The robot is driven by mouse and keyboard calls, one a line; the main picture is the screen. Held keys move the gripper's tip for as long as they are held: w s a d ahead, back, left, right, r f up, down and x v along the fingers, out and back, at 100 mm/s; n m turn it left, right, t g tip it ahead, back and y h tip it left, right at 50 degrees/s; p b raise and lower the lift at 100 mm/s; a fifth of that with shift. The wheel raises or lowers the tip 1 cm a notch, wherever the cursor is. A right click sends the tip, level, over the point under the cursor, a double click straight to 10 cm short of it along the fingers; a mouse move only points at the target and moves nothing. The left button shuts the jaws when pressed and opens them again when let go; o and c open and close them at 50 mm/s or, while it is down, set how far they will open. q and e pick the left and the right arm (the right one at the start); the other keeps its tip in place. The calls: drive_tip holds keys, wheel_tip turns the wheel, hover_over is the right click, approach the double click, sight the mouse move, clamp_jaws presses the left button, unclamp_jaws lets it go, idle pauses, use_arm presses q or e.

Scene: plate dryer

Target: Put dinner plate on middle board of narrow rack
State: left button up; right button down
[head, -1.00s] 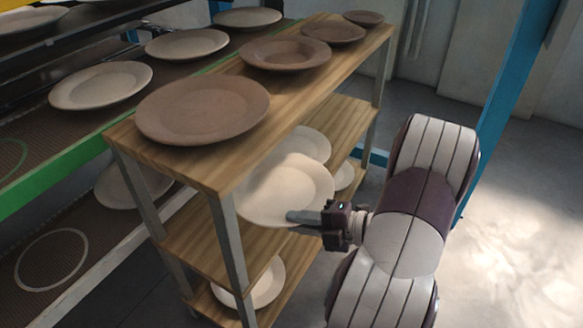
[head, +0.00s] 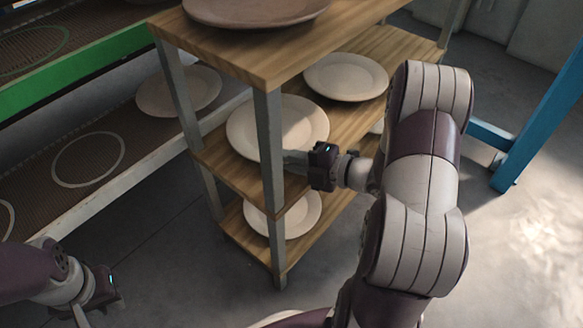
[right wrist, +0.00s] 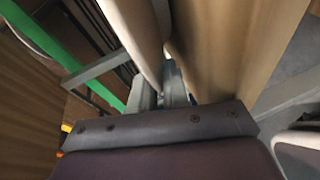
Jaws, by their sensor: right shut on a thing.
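The pale dinner plate (head: 270,122) lies about flat at the near end of the middle board (head: 350,130) of the narrow wooden rack. Whether it rests on the board or is just above it I cannot tell. My right gripper (head: 294,160) is shut on its near right rim; in the right wrist view the plate (right wrist: 140,35) shows edge-on, close to the board (right wrist: 235,45). A front post hides a little of the plate. My left gripper (head: 95,305) is low at the left, away from the rack, with its fingers partly cut off.
Another pale plate (head: 346,77) lies farther back on the middle board. A plate (head: 283,212) is on the bottom board, and a brown plate (head: 255,8) on the top board. The dryer (head: 90,65) with its green edge stands left. Open floor (head: 510,260) is at the right.

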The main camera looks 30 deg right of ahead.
drive_tip(key=shift+f, duration=0.3)
drive_tip(key=c, duration=1.4)
unclamp_jaws()
use_arm(q)
drive_tip(key=shift+f, duration=0.25)
